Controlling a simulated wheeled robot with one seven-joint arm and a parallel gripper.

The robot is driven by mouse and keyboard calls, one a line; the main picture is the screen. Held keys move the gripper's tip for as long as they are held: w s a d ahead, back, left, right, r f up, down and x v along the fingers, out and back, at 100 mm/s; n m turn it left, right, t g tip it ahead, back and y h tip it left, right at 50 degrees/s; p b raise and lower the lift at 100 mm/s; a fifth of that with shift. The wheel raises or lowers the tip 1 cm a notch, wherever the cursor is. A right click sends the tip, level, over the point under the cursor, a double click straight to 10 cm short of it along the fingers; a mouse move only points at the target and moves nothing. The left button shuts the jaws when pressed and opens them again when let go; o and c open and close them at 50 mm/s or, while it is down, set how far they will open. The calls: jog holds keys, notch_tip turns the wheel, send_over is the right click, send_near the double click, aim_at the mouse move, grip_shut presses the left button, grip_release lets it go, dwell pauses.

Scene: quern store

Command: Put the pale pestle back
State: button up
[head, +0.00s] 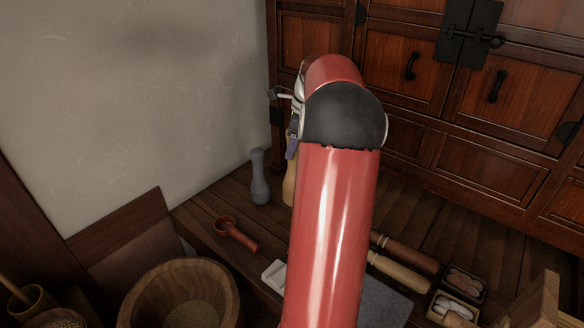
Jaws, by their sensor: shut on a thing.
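The pale pestle (289,184) is a light wooden piece, upright beside a grey pestle (259,178) near the back wall. My red arm hides its right side. My gripper (292,146) shows only in part at the left edge of the arm, at the top of the pale pestle, and is shut on it. Whether the pestle's foot touches the wooden surface is hidden.
A red-brown scoop (236,235) and a wooden bowl (185,295) lie front left. Dark and pale wooden-handled tools (398,272) and small boxes (462,285) lie at right. A dark wooden cabinet (450,150) stands behind. My arm hides the middle.

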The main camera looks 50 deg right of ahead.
aim_at(292, 165)
jog(key=shift+f, duration=3.25)
jog(key=shift+f, duration=0.15)
jog(key=o, duration=1.2)
jog(key=v, duration=1.2)
jog(key=shift+a+p, duration=0.1)
jog(key=shift+p, duration=0.3)
